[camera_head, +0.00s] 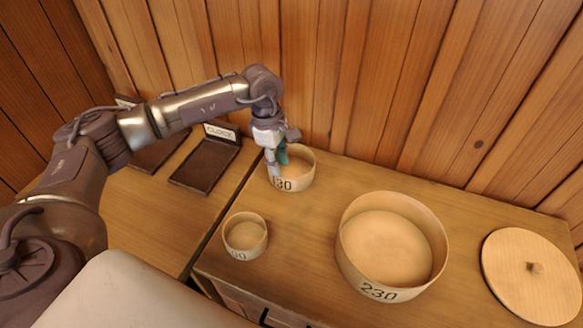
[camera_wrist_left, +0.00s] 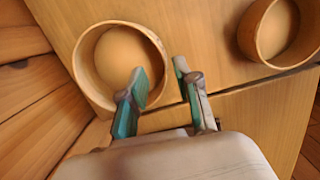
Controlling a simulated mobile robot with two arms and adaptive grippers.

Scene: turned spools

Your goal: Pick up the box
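A round, open wooden box marked 130 (camera_head: 298,177) stands upright near the back wall in the head view. It also shows in the left wrist view (camera_wrist_left: 118,58), and looks empty. My left gripper (camera_head: 278,164) points down at its left side. In the left wrist view my left gripper (camera_wrist_left: 163,82) is open, with one finger over the inside of the box and the other outside, the rim between them. I cannot tell whether either finger touches the wall. My right gripper is in neither view.
A smaller round box (camera_head: 246,236) stands in front, and a larger one marked 230 (camera_head: 381,292) to the right. A round lid with a knob (camera_head: 531,275) lies far right. Dark trays (camera_head: 205,163), one with a CLOCK sign (camera_head: 221,132), lie left. The plank wall (camera_head: 400,90) is close behind.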

